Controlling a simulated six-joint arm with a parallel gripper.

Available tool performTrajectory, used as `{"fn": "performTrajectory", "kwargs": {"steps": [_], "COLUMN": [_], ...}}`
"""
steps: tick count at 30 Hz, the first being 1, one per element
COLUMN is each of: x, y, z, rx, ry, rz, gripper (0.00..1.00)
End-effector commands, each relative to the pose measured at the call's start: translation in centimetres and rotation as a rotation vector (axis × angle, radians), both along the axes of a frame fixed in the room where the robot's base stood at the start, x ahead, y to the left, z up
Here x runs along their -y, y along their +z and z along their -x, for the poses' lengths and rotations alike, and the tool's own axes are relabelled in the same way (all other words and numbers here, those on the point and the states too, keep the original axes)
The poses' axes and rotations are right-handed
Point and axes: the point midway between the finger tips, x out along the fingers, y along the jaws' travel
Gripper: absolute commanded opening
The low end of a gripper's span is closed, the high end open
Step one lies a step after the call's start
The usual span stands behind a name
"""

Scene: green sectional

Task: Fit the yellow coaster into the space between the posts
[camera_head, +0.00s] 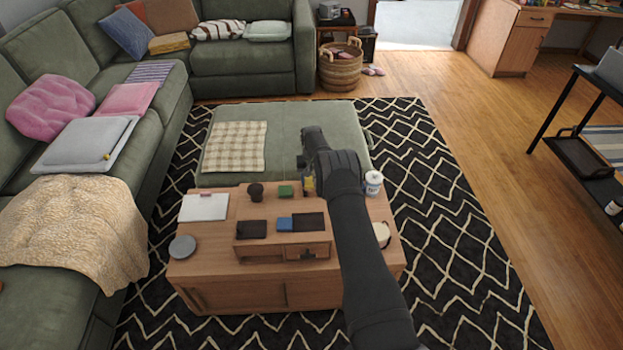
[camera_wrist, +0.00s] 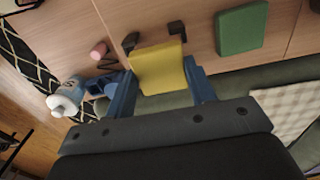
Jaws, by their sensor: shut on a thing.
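The yellow coaster (camera_wrist: 158,72) is a flat, square piece between the two blue fingers of my gripper (camera_wrist: 161,78) in the wrist view. My gripper is shut on its sides. Two black posts (camera_wrist: 130,41) (camera_wrist: 176,28) stand at the coaster's far edge, one near each far corner. I cannot tell whether the coaster touches them or how far it is between them. In the head view my gripper (camera_head: 308,186) is over the back right of the wooden table, with a bit of the yellow coaster (camera_head: 309,184) showing. My arm hides the posts there.
A green square piece (camera_wrist: 241,28) lies beside the posts. A white-topped container (camera_head: 374,184) stands right of my gripper. A pink cylinder (camera_wrist: 98,49) is near the left post. A blue block (camera_head: 285,223) and dark mats (camera_head: 251,229) are on the table (camera_head: 222,272).

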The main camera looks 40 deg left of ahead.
Motion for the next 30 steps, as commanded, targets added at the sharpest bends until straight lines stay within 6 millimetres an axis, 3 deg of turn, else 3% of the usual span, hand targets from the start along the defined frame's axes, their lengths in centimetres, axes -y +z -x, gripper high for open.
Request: {"fn": "performTrajectory", "kwargs": {"steps": [30], "x": [0.0], "y": [-0.9], "z": [0.0], "rx": [0.0], "ry": [0.0], "rz": [0.0], "gripper": [0.28]}}
